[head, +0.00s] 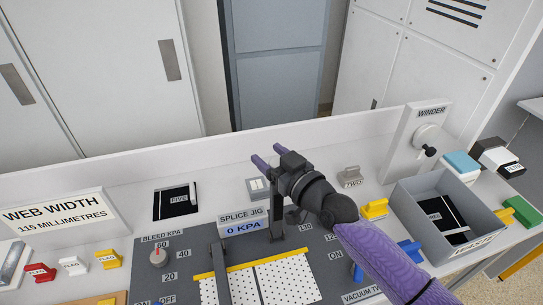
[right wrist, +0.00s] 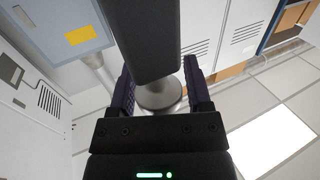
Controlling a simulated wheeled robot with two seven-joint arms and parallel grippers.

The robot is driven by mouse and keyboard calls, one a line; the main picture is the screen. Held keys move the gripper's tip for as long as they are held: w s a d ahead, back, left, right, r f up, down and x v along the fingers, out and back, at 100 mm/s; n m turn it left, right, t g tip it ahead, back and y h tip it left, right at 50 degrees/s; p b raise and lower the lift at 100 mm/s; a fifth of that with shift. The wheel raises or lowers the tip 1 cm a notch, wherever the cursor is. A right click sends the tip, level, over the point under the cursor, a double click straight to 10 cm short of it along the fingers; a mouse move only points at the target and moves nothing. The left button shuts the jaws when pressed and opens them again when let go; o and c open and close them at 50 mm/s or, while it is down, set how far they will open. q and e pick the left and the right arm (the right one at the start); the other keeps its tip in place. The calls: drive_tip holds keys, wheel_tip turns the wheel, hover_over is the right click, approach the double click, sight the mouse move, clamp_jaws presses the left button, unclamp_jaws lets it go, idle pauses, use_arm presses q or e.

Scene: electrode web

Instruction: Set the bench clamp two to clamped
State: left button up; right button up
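The splice jig (head: 322,258) is a dark plate on the bench with white perforated panels. One dark clamp bar (head: 222,275) lies low across its left part. A second dark bar (head: 276,210) stands upright at its back, right of the SPLICE JIG sign. No clamp number is readable on either. My right gripper (head: 270,158) is above and behind the upright bar, its purple fingers apart and pointing left. In the right wrist view a dark bar (right wrist: 148,40) comes down close between the open fingers (right wrist: 160,92); contact cannot be told. My left gripper is out of view.
A grey piece labelled TWO (head: 351,175) and a yellow block (head: 374,208) are right of my gripper. A grey WASTE bin (head: 405,215) stands further right, below the winder (head: 432,140).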

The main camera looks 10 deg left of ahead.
drive_tip(key=c, duration=0.7)
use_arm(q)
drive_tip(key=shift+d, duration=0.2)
use_arm(e)
clamp_jaws()
use_arm(q)
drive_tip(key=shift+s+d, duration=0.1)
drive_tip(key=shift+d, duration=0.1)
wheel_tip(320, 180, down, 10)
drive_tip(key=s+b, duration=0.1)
drive_tip(key=b, duration=0.9)
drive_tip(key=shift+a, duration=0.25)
use_arm(e)
drive_tip(key=s+d+f+n+t+y, duration=0.1)
drive_tip(key=s+d+n+y, duration=0.1)
drive_tip(key=s, duration=0.5)
drive_tip(key=s+d+f+n+t+y, duration=0.1)
drive_tip(key=s+d+f+n+y, duration=0.1)
drive_tip(key=s, duration=0.4)
drive_tip(key=shift+s+d+f+t+y, duration=0.25)
drive_tip(key=shift+s+d+t+y, duration=0.15)
drive_tip(key=shift+d+y, duration=0.5)
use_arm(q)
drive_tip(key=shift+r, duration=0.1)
use_arm(e)
drive_tip(key=o, duration=1)
unclamp_jaws()
drive_tip(key=shift+o, duration=0.2)
